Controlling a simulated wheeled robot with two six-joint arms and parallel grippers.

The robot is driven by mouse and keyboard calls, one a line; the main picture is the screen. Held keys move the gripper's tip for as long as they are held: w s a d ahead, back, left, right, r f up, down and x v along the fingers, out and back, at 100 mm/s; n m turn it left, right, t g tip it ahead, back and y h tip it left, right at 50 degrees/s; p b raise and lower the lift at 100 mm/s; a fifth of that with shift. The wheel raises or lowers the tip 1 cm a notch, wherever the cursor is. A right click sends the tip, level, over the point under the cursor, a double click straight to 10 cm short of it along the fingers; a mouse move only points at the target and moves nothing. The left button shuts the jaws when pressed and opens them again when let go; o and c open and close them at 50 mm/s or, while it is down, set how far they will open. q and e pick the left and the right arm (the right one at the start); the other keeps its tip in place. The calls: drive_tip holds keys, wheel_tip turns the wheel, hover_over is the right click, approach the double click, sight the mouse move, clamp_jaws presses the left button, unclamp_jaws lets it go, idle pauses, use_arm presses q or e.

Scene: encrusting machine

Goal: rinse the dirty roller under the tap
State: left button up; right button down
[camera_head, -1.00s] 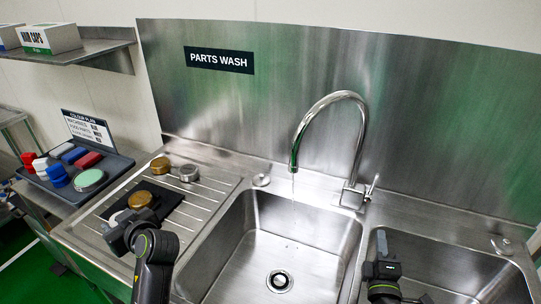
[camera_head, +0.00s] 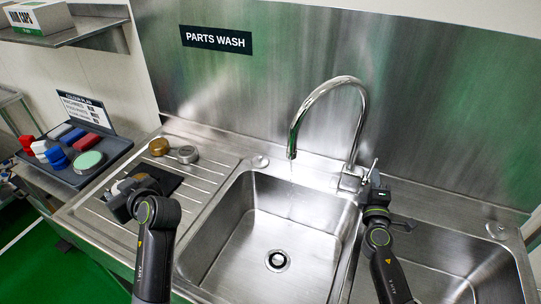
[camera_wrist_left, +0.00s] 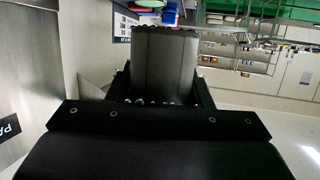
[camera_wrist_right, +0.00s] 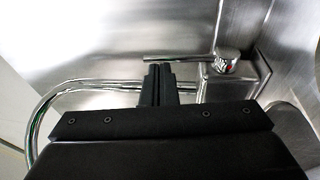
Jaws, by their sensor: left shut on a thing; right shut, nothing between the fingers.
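My left gripper (camera_head: 135,190) is over the black mat on the drainboard. In the left wrist view, its fingers (camera_wrist_left: 160,85) are shut on a grey cylinder with a toothed edge, which looks like the roller (camera_wrist_left: 165,58). In the head view the held roller is mostly hidden, and I cannot tell where it is dirty. The tap (camera_head: 345,85) arches over the left sink basin (camera_head: 260,235), with a faint streak below its spout. My right gripper (camera_head: 374,182) is shut and empty beside the tap's lever (camera_head: 372,168). In the right wrist view its fingertips (camera_wrist_right: 158,70) are close to the lever rod (camera_wrist_right: 180,57); contact is unclear.
A brass part (camera_head: 159,146) and a grey part (camera_head: 188,154) sit on the ribbed drainboard (camera_head: 205,170). A dark tray (camera_head: 110,150) with coloured brushes and a green-topped round item stands at the left. A second basin (camera_head: 440,260) lies under my right arm. The left basin is empty.

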use_arm(q)
drive_tip(key=shift+r, duration=0.15)
use_arm(e)
drive_tip(key=shift+x, duration=1)
